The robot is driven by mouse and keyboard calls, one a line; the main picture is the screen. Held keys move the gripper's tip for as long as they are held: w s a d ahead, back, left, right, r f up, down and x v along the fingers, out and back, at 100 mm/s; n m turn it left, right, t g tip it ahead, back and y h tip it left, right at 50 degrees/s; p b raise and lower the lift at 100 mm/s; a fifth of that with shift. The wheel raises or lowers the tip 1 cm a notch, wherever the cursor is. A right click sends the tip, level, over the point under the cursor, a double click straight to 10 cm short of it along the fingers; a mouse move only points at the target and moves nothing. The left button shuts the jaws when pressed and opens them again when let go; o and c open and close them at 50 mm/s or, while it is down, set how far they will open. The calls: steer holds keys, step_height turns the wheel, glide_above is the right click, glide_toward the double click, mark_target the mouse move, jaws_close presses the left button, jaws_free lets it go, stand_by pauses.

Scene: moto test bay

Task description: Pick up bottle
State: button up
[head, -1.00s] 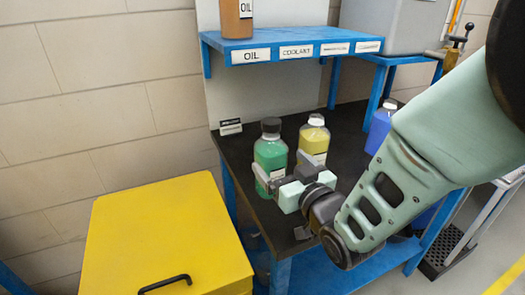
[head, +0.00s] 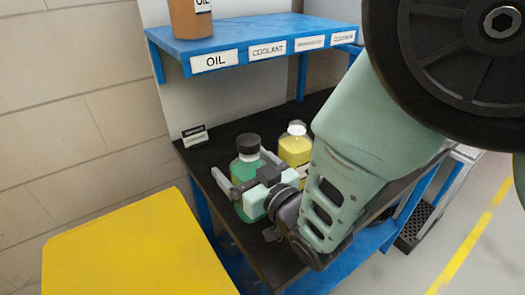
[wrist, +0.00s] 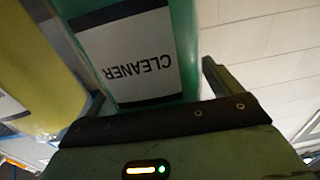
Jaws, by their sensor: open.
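A green bottle (head: 246,148) with a dark cap stands upright on the black bench top. In the wrist view the green bottle (wrist: 184,45) fills the middle, with a white label reading CLEANER upside down. My gripper (head: 240,163) is open, with its fingers on either side of the green bottle; I cannot tell whether they touch it. In the wrist view one finger shows right of the bottle. A yellow bottle (head: 295,148) with a pale cap stands just right of it, and also shows at the left of the wrist view (wrist: 35,65).
A blue shelf (head: 225,45) with OIL and COOLANT labels overhangs behind, bearing a brown bottle (head: 190,18). A yellow box (head: 135,250) stands at lower left. A small sign (head: 195,135) is on the bench. My arm hides the bench's right side.

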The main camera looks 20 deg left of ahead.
steer(key=c, duration=1.9)
steer(key=shift+r, duration=0.1)
jaws_close()
steer(key=shift+r, duration=0.1)
